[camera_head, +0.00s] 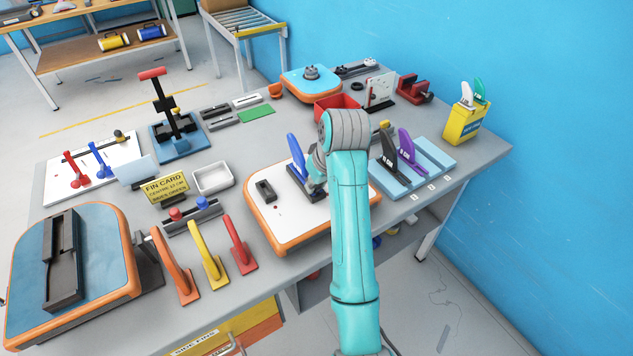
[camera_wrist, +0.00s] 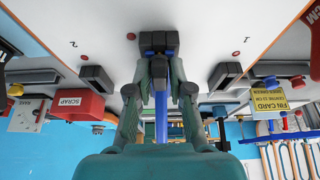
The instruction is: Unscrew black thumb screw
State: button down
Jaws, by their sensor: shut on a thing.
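My gripper (camera_wrist: 158,44) is shut at the surface of the white, orange-edged board (camera_head: 292,236), at the base of the blue fin (camera_head: 296,158). Its dark fingertips close around something small, taken as the black thumb screw, which they hide almost wholly. The blue fin shows between and behind the fingers in the wrist view (camera_wrist: 162,118). In the head view my arm covers the right part of the board and most of the gripper. Dark fin boxes sit on either side, one at left (camera_wrist: 97,78) and one at right (camera_wrist: 224,75) in the wrist view.
Black and purple fins stand in a light blue rack (camera_head: 430,158) right of my arm. A red bin (camera_head: 336,104) is behind. A white tray (camera_head: 213,178), the fin card (camera_head: 165,188) and several coloured upright tools (camera_head: 208,254) stand left. A blue wall closes the right side.

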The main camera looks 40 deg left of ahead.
jog(key=shift+f+n+g, duration=0.1)
jog(key=shift+n+g, duration=0.5)
jog(key=shift+n, duration=0.7)
jog(key=n+g, duration=0.1)
jog(key=n, duration=0.2)
jog(key=c, duration=1)
grip_release()
jog(key=shift+o, duration=0.2)
